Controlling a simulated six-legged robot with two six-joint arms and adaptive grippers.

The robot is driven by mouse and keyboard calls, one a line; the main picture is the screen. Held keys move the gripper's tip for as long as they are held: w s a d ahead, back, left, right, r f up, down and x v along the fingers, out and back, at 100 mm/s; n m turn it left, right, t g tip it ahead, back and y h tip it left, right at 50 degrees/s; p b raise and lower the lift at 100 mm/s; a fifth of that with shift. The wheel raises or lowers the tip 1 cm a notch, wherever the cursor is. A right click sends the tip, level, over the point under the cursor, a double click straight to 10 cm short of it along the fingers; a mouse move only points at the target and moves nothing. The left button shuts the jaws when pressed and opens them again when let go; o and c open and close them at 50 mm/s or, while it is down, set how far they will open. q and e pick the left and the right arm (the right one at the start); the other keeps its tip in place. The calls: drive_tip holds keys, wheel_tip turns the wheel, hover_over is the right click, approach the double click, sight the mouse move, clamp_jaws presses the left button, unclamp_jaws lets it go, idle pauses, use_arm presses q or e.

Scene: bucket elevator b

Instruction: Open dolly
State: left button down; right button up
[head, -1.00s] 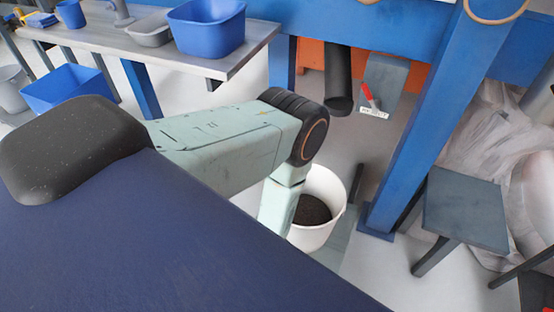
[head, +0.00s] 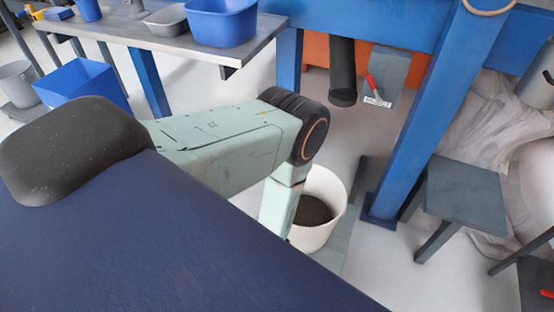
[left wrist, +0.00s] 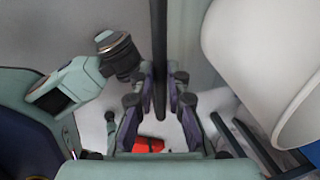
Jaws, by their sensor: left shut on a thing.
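A dark upright rod (left wrist: 159,50) runs between the fingers of my left gripper (left wrist: 161,85) in the left wrist view. The gripper is shut on it. I cannot tell whether the rod belongs to the dolly. In the head view a white bucket (head: 327,185) with dark grains inside stands by a flat grey-green plate (head: 338,250), which may be part of the dolly. The bucket also seems to be the large white shape (left wrist: 255,55) at the right of the left wrist view. My left fingers are hidden in the head view. My right gripper is not in view.
A blue post (head: 420,115) stands right of the bucket, with a grey stool-like stand (head: 463,205) beyond. A red-handled lever (head: 372,85) is on a grey chute behind. A metal bench (head: 180,35) with blue tubs is at upper left. A red object (left wrist: 149,145) shows below the fingers.

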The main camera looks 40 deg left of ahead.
use_arm(q)
drive_tip(key=shift+w+a, duration=0.1)
drive_tip(key=shift+w, duration=0.1)
drive_tip(key=c, duration=1.3)
unclamp_jaws()
drive_tip(key=shift+c, duration=0.2)
drive_tip(key=shift+s, duration=0.1)
wheel_tip(320, 180, up, 8)
drive_tip(key=s, duration=0.1)
drive_tip(key=shift+s+d, duration=0.2)
drive_tip(key=shift+d, duration=0.05)
drive_tip(key=shift+f, duration=0.1)
